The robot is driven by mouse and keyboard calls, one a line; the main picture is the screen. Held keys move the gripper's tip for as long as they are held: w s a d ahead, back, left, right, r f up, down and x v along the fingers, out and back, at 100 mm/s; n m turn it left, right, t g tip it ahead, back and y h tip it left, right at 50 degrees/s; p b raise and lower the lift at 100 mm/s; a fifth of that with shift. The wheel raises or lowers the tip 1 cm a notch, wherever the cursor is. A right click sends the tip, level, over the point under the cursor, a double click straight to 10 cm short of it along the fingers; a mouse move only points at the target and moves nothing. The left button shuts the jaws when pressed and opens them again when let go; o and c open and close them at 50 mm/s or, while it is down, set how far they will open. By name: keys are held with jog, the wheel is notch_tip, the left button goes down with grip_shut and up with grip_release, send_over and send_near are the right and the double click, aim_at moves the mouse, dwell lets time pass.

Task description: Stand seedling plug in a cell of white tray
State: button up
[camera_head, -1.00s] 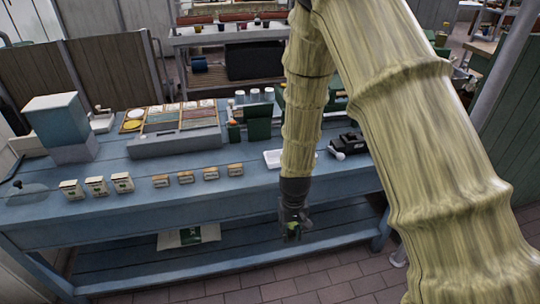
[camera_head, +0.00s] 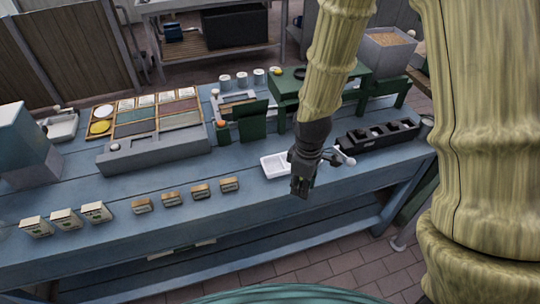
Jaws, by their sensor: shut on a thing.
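The gripper is shut on the seedling plug, which is too small and dark at the fingertips to make out clearly. I cannot tell how high the fingertips are above the bench or whether the plug is upright.
A black tray with several square openings (camera_head: 382,138) sits right of my gripper. A pale round knob (camera_head: 350,161) is close on its right. A dark green box (camera_head: 250,122) stands behind the white tray. Several small tan blocks (camera_head: 185,195) line the bench front at left.

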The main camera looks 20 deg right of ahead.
jog(key=p, duration=0.5)
send_over(274, 169)
jog(key=shift+w+f, duration=0.15)
jog(key=shift+f, duration=0.45)
jog(key=shift+f+p, duration=0.6)
jog(key=shift+f, duration=1.1)
jog(key=shift+s+f, duration=0.3)
jog(key=shift+f, duration=0.15)
jog(key=shift+s+f+b, duration=0.2)
jog(key=shift+f+b, duration=0.05)
jog(key=shift+b, duration=0.15)
jog(key=o, duration=0.7)
jog(key=shift+o, duration=0.7)
jog(key=shift+w+f, duration=0.25)
jog(key=shift+f, duration=0.05)
jog(key=shift+r, duration=0.25)
